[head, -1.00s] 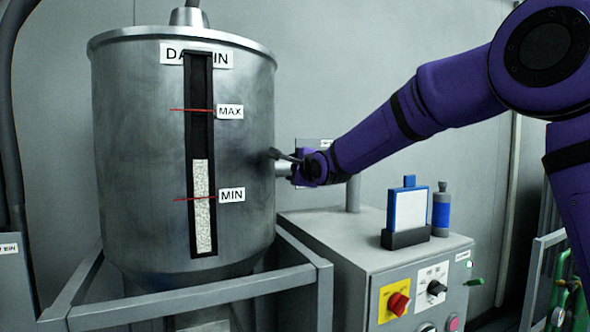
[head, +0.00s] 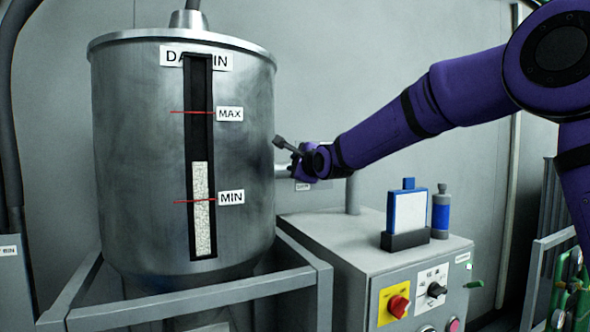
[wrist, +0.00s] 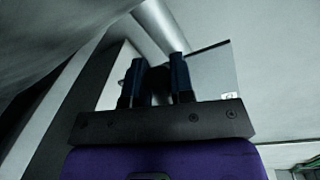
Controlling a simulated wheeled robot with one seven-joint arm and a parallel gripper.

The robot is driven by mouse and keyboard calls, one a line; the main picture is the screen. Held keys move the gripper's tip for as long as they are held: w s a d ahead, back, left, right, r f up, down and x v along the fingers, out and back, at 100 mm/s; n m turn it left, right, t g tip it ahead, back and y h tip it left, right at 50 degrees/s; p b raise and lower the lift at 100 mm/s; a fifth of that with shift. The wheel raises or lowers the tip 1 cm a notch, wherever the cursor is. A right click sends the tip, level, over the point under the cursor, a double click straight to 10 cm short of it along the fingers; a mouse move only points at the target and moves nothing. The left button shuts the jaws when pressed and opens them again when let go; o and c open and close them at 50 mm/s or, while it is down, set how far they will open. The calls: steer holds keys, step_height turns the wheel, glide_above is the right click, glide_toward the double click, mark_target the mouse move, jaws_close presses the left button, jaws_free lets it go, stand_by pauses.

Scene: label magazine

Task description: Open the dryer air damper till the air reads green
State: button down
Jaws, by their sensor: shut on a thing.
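The damper lever (head: 285,145) is a dark bar with a thicker end, on the pipe to the right of the steel bin. It tilts up and to the left from my gripper (head: 298,165). My gripper is shut on the lever, and the fingers hide much of it. In the wrist view my gripper (wrist: 157,82) has its two dark fingers around a dark piece, with the pale pipe (wrist: 160,27) behind. A small label plate (head: 302,187) shows just below the gripper; its writing is too small to read. I cannot make out an air reading.
The steel bin (head: 130,160) with a sight window and MAX and MIN marks stands close on the left. A grey frame (head: 200,297) runs below it. The control cabinet (head: 345,255) stands below my arm, bearing a blue-framed panel (head: 408,210) and a blue bottle (head: 441,212).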

steer(key=shift+w+d+r+m, duration=0.15)
steer(key=shift+d+r+m, duration=0.2)
steer(key=shift+r+m, duration=0.5)
steer(key=c, duration=1)
jaws_free()
steer(key=shift+v, duration=5.4)
steer(key=shift+d+f, duration=0.15)
